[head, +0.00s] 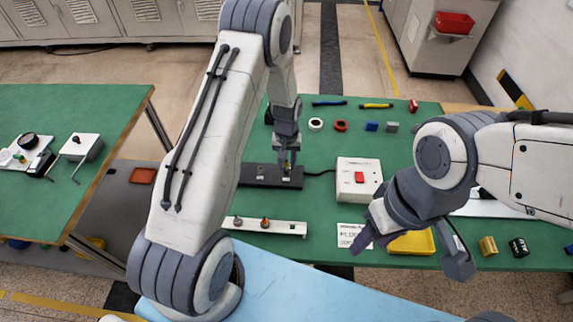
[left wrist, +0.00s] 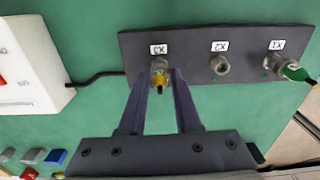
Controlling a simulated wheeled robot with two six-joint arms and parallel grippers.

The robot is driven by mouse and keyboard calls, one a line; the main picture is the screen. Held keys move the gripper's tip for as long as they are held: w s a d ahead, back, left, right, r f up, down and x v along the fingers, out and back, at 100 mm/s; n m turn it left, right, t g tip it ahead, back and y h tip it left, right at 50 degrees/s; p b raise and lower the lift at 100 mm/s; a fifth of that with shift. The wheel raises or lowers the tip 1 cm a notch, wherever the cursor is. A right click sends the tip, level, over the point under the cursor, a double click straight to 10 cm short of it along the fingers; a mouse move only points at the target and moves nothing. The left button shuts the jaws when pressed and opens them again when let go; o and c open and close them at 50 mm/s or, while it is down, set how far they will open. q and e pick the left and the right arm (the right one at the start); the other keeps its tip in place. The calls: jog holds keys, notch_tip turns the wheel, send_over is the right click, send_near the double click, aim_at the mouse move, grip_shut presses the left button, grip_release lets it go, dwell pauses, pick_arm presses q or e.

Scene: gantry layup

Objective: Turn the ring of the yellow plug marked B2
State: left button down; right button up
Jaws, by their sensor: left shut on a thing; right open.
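The yellow plug (left wrist: 159,84) sits at the left-hand socket of the dark connector panel (left wrist: 215,92) in the left wrist view. No B2 mark is readable on it. My left gripper (left wrist: 160,74) has its fingers on both sides of the plug and is shut on it. In the head view my left gripper (head: 287,167) points down at the dark panel (head: 255,176), and its fingers hide the plug. The middle socket (left wrist: 219,65) is bare, and a green plug (left wrist: 292,70) is at the right-hand one. My right gripper (head: 411,257) is open and empty above the front right of the table.
A white box with a red switch (head: 359,178) stands right of the panel, joined by a black cable. A white rail with two small fittings (head: 285,228) lies in front. A yellow tray (head: 412,242) is under my right gripper. Rings and small blocks lie behind.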

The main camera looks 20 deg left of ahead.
pick_arm(q)
jog(key=m+b, duration=0.1)
jog(key=m, duration=0.4)
jog(key=shift+m, duration=0.3)
jog(key=shift+m+b, duration=0.55)
jog(key=shift+m, duration=1.75)
jog(key=c, duration=0.6)
grip_release()
jog(key=shift+r, duration=0.1)
